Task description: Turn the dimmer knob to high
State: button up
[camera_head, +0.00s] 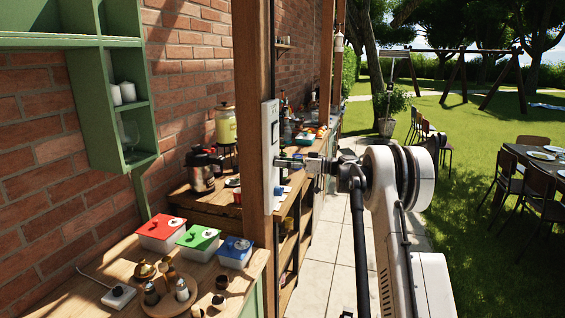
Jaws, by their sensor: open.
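A white control panel (269,130) is fixed upright on the wooden post in the middle of the head view. A small detail shows on its upper part. My gripper (280,162) reaches in from the right and its tip is at the panel's middle height, right in front of its face. The gripper is open. The dimmer knob cannot be made out; it may be hidden behind the fingertips. I cannot tell whether the fingers touch the panel or are around a knob.
The wooden post (254,70) stands beside the counter. Red (158,236), green (199,240) and blue (236,250) lidded boxes stand on the near counter. A kettle (201,172) and yellow dispenser (226,126) stand behind. Tiled path (340,265) is clear.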

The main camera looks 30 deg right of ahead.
jog(key=shift+w+a, duration=0.1)
jog(key=c, duration=1.1)
jog(key=shift+m+b, duration=0.3)
jog(key=shift+b, duration=0.05)
jog(key=m+b, duration=0.2)
jog(key=m, duration=0.1)
jog(key=shift+f+m+b, duration=0.15)
jog(key=shift+m+b, duration=0.15)
jog(key=shift+b, duration=0.1)
jog(key=m+b, duration=0.2)
jog(key=m, duration=0.2)
jog(key=shift+m+t+b, duration=0.3)
jog(key=shift+m, duration=0.1)
jog(key=m+b, duration=0.1)
jog(key=m, duration=0.3)
jog(key=shift+m+b, duration=0.3)
jog(key=shift+b, duration=0.1)
jog(key=shift+m+t+b, duration=0.3)
jog(key=shift+m+b, duration=0.2)
jog(key=shift+m, duration=1.6)
